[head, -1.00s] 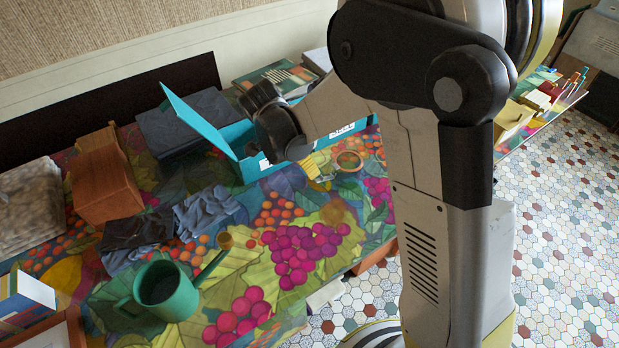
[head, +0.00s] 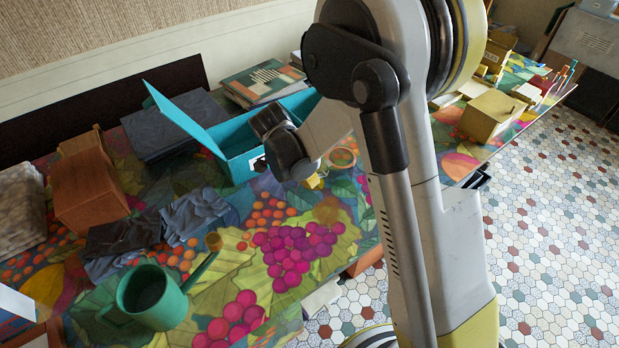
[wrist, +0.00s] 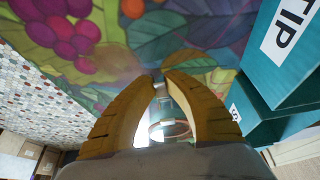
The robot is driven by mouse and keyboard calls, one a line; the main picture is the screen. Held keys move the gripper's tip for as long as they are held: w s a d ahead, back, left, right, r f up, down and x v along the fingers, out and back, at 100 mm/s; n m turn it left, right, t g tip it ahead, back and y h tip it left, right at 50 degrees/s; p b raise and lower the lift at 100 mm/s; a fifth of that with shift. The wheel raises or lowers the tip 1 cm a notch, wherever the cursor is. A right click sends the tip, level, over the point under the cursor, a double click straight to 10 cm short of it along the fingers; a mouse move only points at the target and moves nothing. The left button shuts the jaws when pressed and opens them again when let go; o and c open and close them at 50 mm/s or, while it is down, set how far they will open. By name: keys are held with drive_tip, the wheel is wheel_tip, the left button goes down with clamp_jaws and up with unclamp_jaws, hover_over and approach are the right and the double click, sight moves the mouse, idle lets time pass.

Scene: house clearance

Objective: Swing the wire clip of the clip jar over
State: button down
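A clear glass jar with an orange ring, which looks like the clip jar (head: 342,158), stands on the patterned cloth near the right end of the teal box. In the wrist view its orange ring (wrist: 171,132) shows between my fingers. Its wire clip cannot be clearly made out. My gripper (head: 313,182) is low over the cloth, just left of and nearer than the jar. In the wrist view the yellow fingertips of my gripper (wrist: 162,79) are close together, with a small greyish patch between them. I cannot tell if they hold anything.
An open teal box (head: 240,140) stands close behind my gripper. A green watering can (head: 155,300), dark folded cloth (head: 190,215) and a brown wooden box (head: 90,190) are to the left. Bare cloth lies in front of my gripper.

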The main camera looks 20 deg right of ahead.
sight(322, 175)
drive_tip(key=shift+r+y, duration=0.15)
drive_tip(key=shift+y, duration=0.15)
drive_tip(key=shift+w+d+r+g+y+p, duration=0.1)
drive_tip(key=shift+d+r+g+y+p, duration=0.15)
drive_tip(key=shift+y+p, duration=0.3)
drive_tip(key=shift+d+r+g+y+p, duration=0.1)
drive_tip(key=shift+r+g+y+p, duration=0.2)
drive_tip(key=shift+y, duration=0.35)
drive_tip(key=y, duration=0.1)
drive_tip(key=r+y, duration=0.1)
drive_tip(key=shift+w+d+g+y, duration=0.1)
drive_tip(key=shift+d+g+y, duration=0.2)
drive_tip(key=shift+d+g, duration=0.05)
drive_tip(key=shift+w+d+r+g+y, duration=0.15)
drive_tip(key=shift+d+g+y, duration=0.1)
drive_tip(key=shift+y, duration=0.35)
drive_tip(key=shift+d+r+g+y, duration=0.15)
drive_tip(key=shift+d+y, duration=0.1)
drive_tip(key=shift+y, duration=0.35)
drive_tip(key=shift+w+d+r+g+y+b, duration=0.15)
drive_tip(key=shift+d+y+b, duration=0.1)
drive_tip(key=shift+y, duration=0.4)
drive_tip(key=shift+d+r+g+y+b, duration=0.1)
drive_tip(key=shift+d+g+y+b, duration=0.15)
drive_tip(key=shift+y, duration=0.35)
drive_tip(key=shift+w+d+r+g+y+b, duration=0.15)
drive_tip(key=shift+d+y, duration=0.1)
drive_tip(key=shift+y, duration=0.4)
